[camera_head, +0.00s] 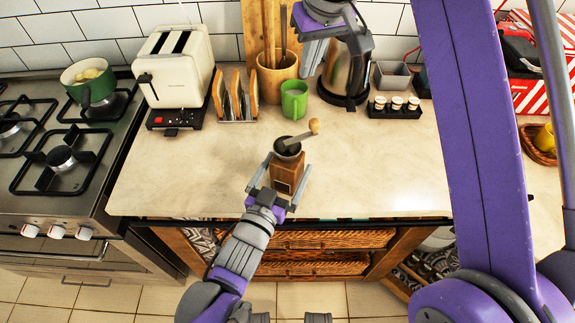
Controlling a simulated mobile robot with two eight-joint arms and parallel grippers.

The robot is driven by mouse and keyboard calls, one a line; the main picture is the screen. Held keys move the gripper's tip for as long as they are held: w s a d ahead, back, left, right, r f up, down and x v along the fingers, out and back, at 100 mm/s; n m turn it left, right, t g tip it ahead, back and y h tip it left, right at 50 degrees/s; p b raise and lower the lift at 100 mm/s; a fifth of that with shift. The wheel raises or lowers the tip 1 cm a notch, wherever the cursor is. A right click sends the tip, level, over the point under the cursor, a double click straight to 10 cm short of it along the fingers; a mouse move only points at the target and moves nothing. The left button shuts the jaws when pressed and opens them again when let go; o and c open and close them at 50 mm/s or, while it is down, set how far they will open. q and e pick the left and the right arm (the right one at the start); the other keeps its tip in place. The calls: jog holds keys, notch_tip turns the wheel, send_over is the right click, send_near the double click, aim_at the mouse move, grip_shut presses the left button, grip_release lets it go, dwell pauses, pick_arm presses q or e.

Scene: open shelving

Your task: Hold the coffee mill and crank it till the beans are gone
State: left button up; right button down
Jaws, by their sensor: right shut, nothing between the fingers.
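The coffee mill (287,176) stands upright on the counter near its front edge. It has a brown wooden body, a dark round hopper and a metal crank (299,138) that points up and right to a light wooden knob (314,126). My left gripper (289,163) reaches in from the front with a finger on each side of the mill's body, shut on it. My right gripper (306,72) is shut and empty, raised at the top, in front of the kettle and well away from the crank knob. The beans cannot be made out in the dark hopper.
A green mug (294,101), toast rack (236,100), toaster (178,68) and kettle (345,75) stand behind the mill. A black rack with jars (396,106) is at right. The counter (390,170) right of the mill is clear. A stove (60,150) is at left.

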pick_arm(q)
jog(key=v, duration=1.2)
jog(key=w+a+f+n+g+y+p, duration=0.1)
jog(key=w+a+n+g+y+p, duration=0.15)
jog(key=a+g+y+p, duration=0.5)
jog(key=s+a+n+g+p, duration=0.2)
jog(key=s+a+g+p, duration=0.1)
jog(key=s+a+p, duration=0.1)
jog(key=shift+s+a+r+g, duration=0.35)
jog(key=shift+s+a, duration=0.25)
jog(key=shift+s, duration=0.6)
pick_arm(e)
jog(key=s+d+f+m, duration=0.1)
jog(key=s+d+f, duration=0.3)
jog(key=s+f, duration=0.3)
jog(key=s+d+f+m+t+h, duration=0.1)
jog(key=s+d+f+m, duration=0.1)
jog(key=s+d+f, duration=0.3)
jog(key=s+d+f+m, duration=0.1)
jog(key=s+d+f, duration=0.4)
jog(key=s+f, duration=0.4)
jog(key=shift+f+t, duration=0.4)
jog(key=shift+f, duration=0.5)
pick_arm(q)
jog(key=shift+h, duration=0.25)
